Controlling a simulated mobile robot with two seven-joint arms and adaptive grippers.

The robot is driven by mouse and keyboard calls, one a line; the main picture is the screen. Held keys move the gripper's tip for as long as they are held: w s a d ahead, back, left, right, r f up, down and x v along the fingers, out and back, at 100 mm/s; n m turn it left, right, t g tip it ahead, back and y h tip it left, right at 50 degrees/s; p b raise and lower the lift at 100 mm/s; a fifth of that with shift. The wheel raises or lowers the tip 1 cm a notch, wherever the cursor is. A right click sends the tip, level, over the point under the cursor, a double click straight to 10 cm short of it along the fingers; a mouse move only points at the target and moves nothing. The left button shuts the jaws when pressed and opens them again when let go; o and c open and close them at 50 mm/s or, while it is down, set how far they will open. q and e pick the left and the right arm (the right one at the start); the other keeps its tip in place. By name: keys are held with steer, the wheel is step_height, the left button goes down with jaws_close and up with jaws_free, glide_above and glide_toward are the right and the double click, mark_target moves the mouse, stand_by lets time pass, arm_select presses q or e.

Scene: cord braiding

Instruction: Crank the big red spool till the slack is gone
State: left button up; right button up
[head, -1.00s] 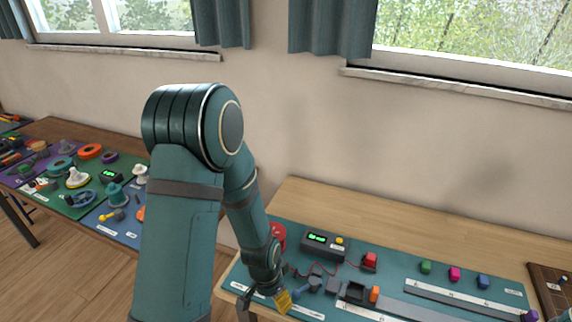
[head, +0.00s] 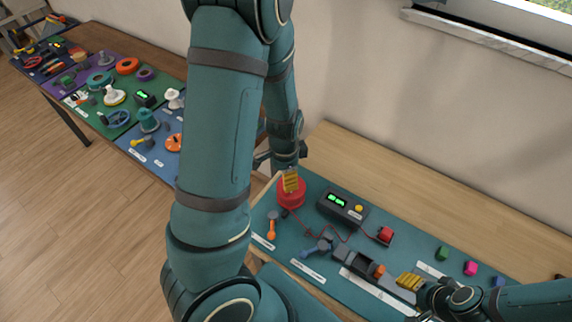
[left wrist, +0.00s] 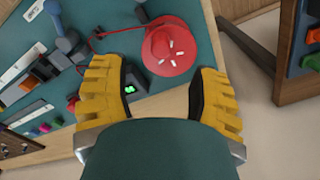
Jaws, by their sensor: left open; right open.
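The big red spool (head: 291,195) stands at the left end of the teal board. In the left wrist view the red spool (left wrist: 170,55) shows its round face with short white marks, between and beyond the fingertips. My left gripper (head: 290,181) is open above the spool, its yellow pads overlapping the spool's far edge in the head view. It also shows in the left wrist view (left wrist: 158,85), its fingers wide apart with nothing between them. A thin red cord (head: 306,232) runs from the spool across the board. My right gripper (head: 409,282) is open at the lower right.
A dark box with a green display (head: 342,205) and yellow knob stands right of the spool. A red block (head: 385,235), an orange-handled tool (head: 271,228) and a blue-handled clamp (head: 318,246) are nearby. Another table with colourful parts (head: 113,98) stands left.

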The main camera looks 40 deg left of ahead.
arm_select(q)
step_height(320, 180, down, 8)
steer(key=shift+w+f+b, duration=0.1)
steer(key=shift+f+b, duration=0.05)
steer(key=shift+b, duration=0.65)
arm_select(e)
step_height(320, 180, down, 2)
steer(key=shift+w+a+f, duration=0.1)
steer(key=shift+w, duration=0.05)
arm_select(q)
jaws_close()
